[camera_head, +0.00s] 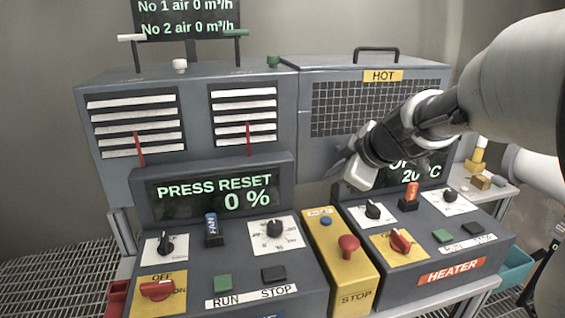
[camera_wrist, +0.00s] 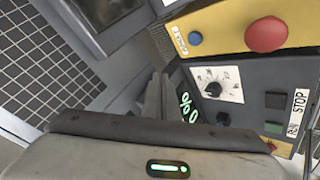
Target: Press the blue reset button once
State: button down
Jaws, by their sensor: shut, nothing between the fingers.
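The blue button (camera_head: 326,222) is small and round. It sits near the top of a yellow box (camera_head: 352,275), above a red mushroom stop button (camera_head: 348,246). In the wrist view the blue button (camera_wrist: 195,38) is at upper right, left of the red button (camera_wrist: 266,34). My gripper (camera_head: 336,172) is shut and empty. In the head view it hangs above and a little right of the blue button, apart from it. In the wrist view my fingers (camera_wrist: 158,95) are below and left of the button.
A left panel with a display (camera_head: 215,193) reading PRESS RESET 0 % and a HEATER panel (camera_head: 450,271) flank the yellow box. Knobs, red switches and upright blue (camera_head: 211,227) and orange (camera_head: 411,193) tags stand close by. Grey cabinets with grilles (camera_head: 362,108) rise behind.

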jog(key=shift+w+d, duration=0.1)
jog(key=shift+w, duration=0.05)
jog(key=b, duration=0.4)
send_over(329, 223)
notch_tip(329, 223, down, 8)
jog(key=shift+r, duration=0.25)
jog(key=shift+f+b, duration=0.7)
jog(key=shift+b, duration=0.3)
jog(key=shift+f+b, duration=0.85)
jog(key=shift+b, duration=0.85)
dwell(1.6)
jog(key=shift+r, duration=0.9)
